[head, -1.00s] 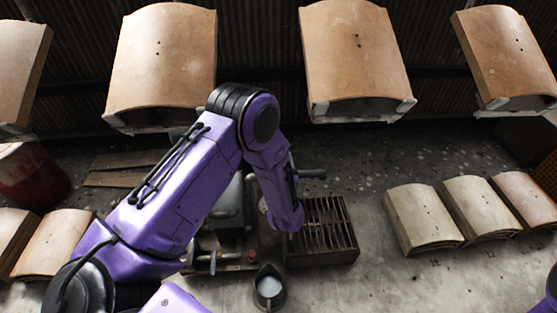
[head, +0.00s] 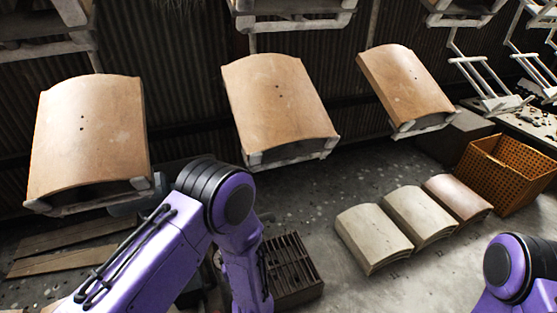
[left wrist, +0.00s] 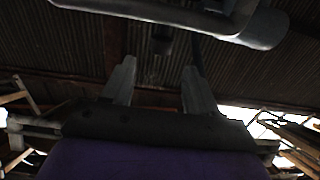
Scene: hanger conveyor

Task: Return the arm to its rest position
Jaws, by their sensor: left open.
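My left arm (head: 150,250) comes in from the lower left in the head view, bends at the elbow, and its forearm points down. Its gripper is below the head picture's edge. In the left wrist view my left gripper (left wrist: 158,85) has its two fingers apart with nothing between them. A pale curved shape (left wrist: 215,20) hangs across the top of that view, in front of the fingers and apart from them; I cannot tell what it is. My right arm (head: 515,275) shows only its elbow at the lower right; the right gripper is outside the picture.
Curved clay tiles (head: 278,108) hang on carriers along the dark corrugated wall. Several paler tiles (head: 375,238) lie in a row on the floor. A slatted metal box (head: 290,270) stands beside my left forearm. An orange perforated crate (head: 505,175) is at right.

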